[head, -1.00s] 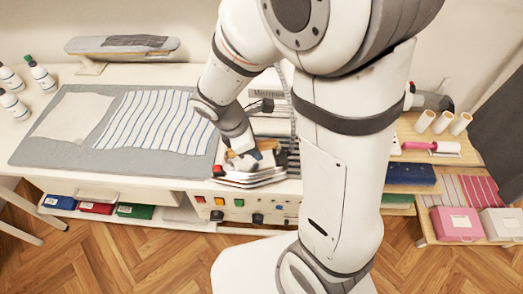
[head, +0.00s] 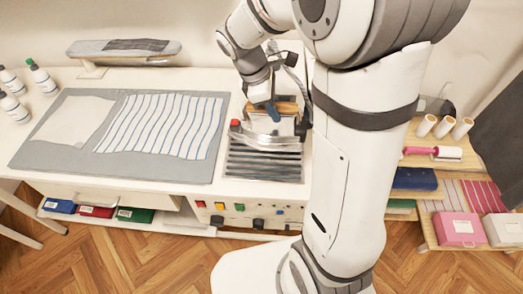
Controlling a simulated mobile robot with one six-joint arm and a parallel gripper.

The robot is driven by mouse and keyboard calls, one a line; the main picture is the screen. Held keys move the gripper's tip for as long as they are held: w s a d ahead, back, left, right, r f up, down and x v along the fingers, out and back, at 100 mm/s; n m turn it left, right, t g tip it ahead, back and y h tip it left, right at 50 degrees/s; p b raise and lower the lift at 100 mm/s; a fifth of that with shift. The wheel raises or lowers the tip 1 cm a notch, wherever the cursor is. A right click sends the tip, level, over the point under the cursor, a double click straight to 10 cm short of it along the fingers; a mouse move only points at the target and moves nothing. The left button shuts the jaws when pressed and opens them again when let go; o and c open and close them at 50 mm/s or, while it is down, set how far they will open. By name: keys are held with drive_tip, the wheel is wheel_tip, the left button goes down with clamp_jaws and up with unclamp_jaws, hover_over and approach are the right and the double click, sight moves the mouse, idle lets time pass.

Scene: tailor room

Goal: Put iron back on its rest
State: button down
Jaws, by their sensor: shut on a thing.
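The iron (head: 262,134) has a silvery metal body, a wooden handle and a red knob at its left. It is in the head view, right of the grey ironing mat, over the back part of the dark ribbed rest (head: 262,164). The front of the rest shows bare. My gripper (head: 272,112) is shut on the iron's handle from above. My arm hides the right side of the iron. I cannot tell whether its sole touches the rest or hovers just above it.
A grey mat (head: 40,160) with a striped cloth (head: 160,125) and a plain pale cloth (head: 75,118) lies to the left. White bottles (head: 12,82) stand at the far left. A small sleeve board (head: 122,48) is at the back. Thread cones (head: 443,126) stand right.

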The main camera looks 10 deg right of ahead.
sight(270, 126)
drive_tip(key=shift+w+d+f+p, duration=0.1)
drive_tip(key=shift+f+p, duration=0.15)
drive_tip(key=shift+f, duration=2.1)
drive_tip(key=shift+d+f+p, duration=0.1)
drive_tip(key=shift+f+p, duration=0.15)
drive_tip(key=shift+f, duration=2.1)
drive_tip(key=c, duration=1.6)
unclamp_jaws()
drive_tip(key=shift+f, duration=0.2)
drive_tip(key=o, duration=0.4)
drive_tip(key=shift+o, duration=0.2)
drive_tip(key=shift+r, duration=0.1)
